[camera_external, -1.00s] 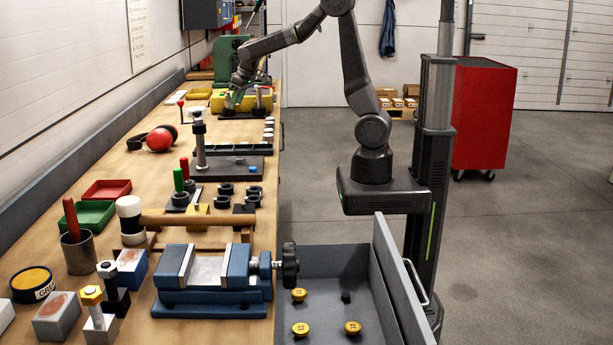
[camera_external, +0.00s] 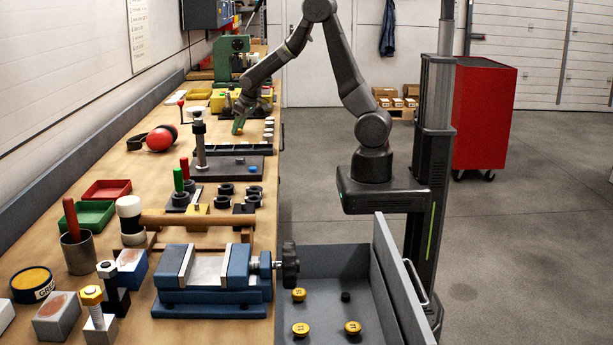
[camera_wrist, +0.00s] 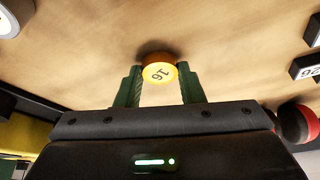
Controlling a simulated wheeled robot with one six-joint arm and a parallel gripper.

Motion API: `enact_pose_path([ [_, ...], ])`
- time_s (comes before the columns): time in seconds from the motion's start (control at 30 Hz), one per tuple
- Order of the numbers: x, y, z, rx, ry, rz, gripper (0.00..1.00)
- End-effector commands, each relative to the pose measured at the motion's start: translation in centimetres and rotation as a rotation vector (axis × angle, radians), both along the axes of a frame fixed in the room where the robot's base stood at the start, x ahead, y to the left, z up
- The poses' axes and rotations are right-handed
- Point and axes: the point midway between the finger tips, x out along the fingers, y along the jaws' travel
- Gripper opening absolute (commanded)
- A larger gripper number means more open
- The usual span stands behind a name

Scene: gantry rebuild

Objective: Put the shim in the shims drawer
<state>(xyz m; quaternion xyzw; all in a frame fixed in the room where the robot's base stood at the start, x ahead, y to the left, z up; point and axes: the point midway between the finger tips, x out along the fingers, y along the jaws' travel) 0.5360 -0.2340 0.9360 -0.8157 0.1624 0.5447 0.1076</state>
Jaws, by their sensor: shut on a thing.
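My gripper (camera_external: 238,128) is over the far part of the bench, close above its top. In the wrist view its two green fingers (camera_wrist: 159,75) are shut on a yellow round piece marked "16", which I take as the shim (camera_wrist: 160,70). The shim is only a tiny yellow spot in the outside view. An open grey drawer (camera_external: 338,262) is at the near right, beside the bench; no label shows on it. Several yellow button-like discs (camera_external: 353,328) and a small black piece (camera_external: 346,297) lie in it.
A blue vise (camera_external: 212,285) stands at the bench's near edge by the drawer, its black handle (camera_external: 290,264) reaching over it. A post on a dark plate (camera_external: 199,145), black rings and red earmuffs (camera_external: 159,139) stand along the bench.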

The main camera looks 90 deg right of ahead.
Motion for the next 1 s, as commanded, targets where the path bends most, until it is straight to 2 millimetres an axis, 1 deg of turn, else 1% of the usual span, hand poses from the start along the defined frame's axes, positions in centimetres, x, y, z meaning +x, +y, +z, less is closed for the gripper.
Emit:
enact_pose_path([
  [0.1,0.0,0.0,-0.4,0.000,-0.001,0.000,0.05],
  [0.13,0.0,0.0,-0.4,0.000,0.000,0.000,0.37],
  [0.23,0.0,0.0,-0.3,0.000,0.000,0.000,0.56],
  [0.5,0.0,0.0,-0.2,0.000,0.000,0.000,0.57],
  [0.67,-0.1,0.1,0.5,-0.001,-0.002,0.000,0.57],
  [0.77,-0.6,0.2,1.8,-0.001,-0.004,-0.001,0.57],
  [1.0,-2.2,1.0,6.1,-0.001,-0.005,-0.001,0.57],
])
